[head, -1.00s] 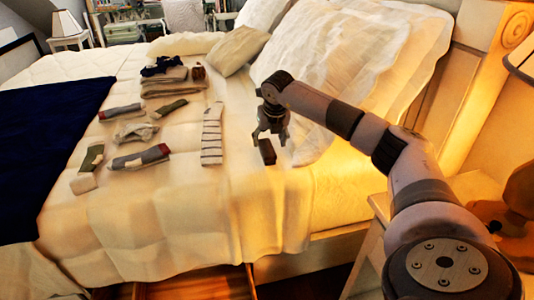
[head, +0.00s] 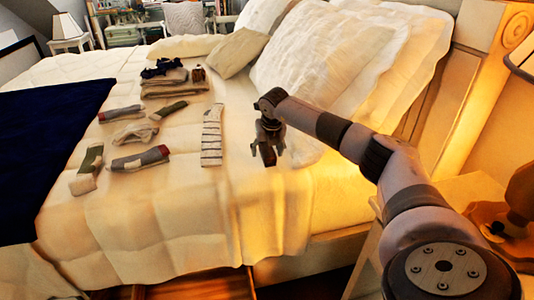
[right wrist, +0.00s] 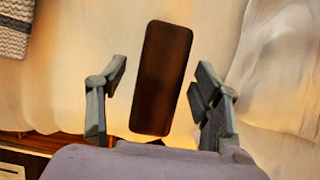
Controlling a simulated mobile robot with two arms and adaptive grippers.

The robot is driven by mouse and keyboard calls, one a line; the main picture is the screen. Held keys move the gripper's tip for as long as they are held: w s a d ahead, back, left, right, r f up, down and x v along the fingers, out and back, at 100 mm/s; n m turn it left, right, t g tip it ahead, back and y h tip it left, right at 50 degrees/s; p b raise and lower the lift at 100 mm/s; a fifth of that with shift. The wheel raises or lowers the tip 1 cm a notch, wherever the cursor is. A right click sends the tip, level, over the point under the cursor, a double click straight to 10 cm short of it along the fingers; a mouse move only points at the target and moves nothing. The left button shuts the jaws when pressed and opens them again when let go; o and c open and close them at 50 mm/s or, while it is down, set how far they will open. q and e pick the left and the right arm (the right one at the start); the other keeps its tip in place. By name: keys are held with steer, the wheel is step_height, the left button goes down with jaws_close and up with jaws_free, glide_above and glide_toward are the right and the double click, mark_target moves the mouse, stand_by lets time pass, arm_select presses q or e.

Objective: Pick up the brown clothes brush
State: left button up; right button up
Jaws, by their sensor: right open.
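The brown clothes brush (head: 268,156) lies on the white bed cover near the bed's right edge in the head view. It shows in the right wrist view as a dark brown block (right wrist: 162,78), lengthwise between the fingers. My right gripper (head: 267,151) is open above it and partly hides it in the head view. In the right wrist view the fingers (right wrist: 158,100) stand on either side of the brush, with a gap on both sides. I cannot tell the height between the fingertips and the brush. My left gripper is not in view.
A striped sock (head: 211,136) lies left of the brush. Several socks and folded clothes (head: 174,88) lie farther left on the bed. White pillows (head: 330,65) rise behind and right of my right gripper. The wooden headboard (head: 440,100) and a nightstand (head: 465,190) are at the right.

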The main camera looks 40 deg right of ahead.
steer(key=shift+f, duration=0.2)
stand_by(0.3)
steer(key=shift+a, duration=0.1)
steer(key=c, duration=1.3)
